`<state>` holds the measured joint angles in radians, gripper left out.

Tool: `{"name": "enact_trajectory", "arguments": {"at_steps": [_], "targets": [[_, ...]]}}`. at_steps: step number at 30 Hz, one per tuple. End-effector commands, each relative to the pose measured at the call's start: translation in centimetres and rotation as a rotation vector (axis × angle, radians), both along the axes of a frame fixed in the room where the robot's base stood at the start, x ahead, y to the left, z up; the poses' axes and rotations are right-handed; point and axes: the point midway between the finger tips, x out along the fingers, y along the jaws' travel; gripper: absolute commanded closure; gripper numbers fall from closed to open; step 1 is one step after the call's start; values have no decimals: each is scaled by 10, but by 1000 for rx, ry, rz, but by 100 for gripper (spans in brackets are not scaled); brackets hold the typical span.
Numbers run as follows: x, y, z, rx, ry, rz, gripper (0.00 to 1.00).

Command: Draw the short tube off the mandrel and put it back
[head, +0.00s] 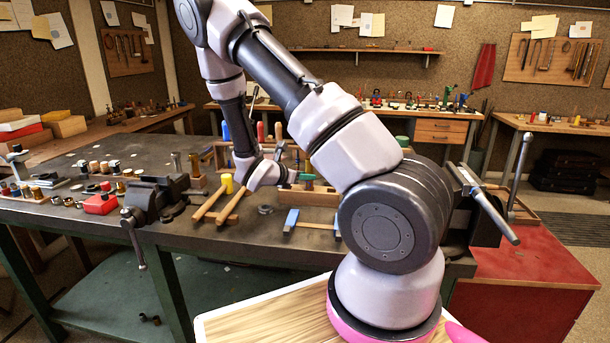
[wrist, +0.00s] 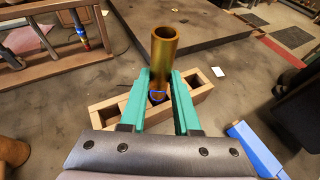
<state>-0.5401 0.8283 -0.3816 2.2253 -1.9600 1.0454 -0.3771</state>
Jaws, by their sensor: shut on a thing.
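A brass tube (wrist: 163,48) with an open top stands upright between the green fingers of my gripper (wrist: 160,78) in the wrist view. My gripper is shut on it. A blue band shows low between the fingers. A pale wooden block (wrist: 201,92) with square openings lies just beneath; whether the tube's lower end touches it is hidden. I cannot make out a separate mandrel. In the head view my gripper (head: 296,177) is low over the workbench and the tube is too small to tell.
A vise (head: 150,196) stands to the left on the dark workbench (head: 190,235). Two wooden-handled mallets (head: 222,200) lie close left of my gripper. A blue-ended tool (head: 291,221) lies in front. A wooden tool rack (wrist: 40,65) stands at the upper left in the wrist view.

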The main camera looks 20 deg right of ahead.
Motion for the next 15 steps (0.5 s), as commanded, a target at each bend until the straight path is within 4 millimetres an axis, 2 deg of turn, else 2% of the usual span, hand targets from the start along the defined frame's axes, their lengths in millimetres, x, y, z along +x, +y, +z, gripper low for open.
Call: {"name": "enact_trajectory", "arguments": {"at_steps": [7, 8, 10, 15], "targets": [[0, 0, -6, 0, 1, 0, 100], [0, 0, -6, 0, 1, 0, 62], [0, 0, -6, 0, 0, 0, 35], [0, 0, -6, 0, 0, 0, 35]]}}
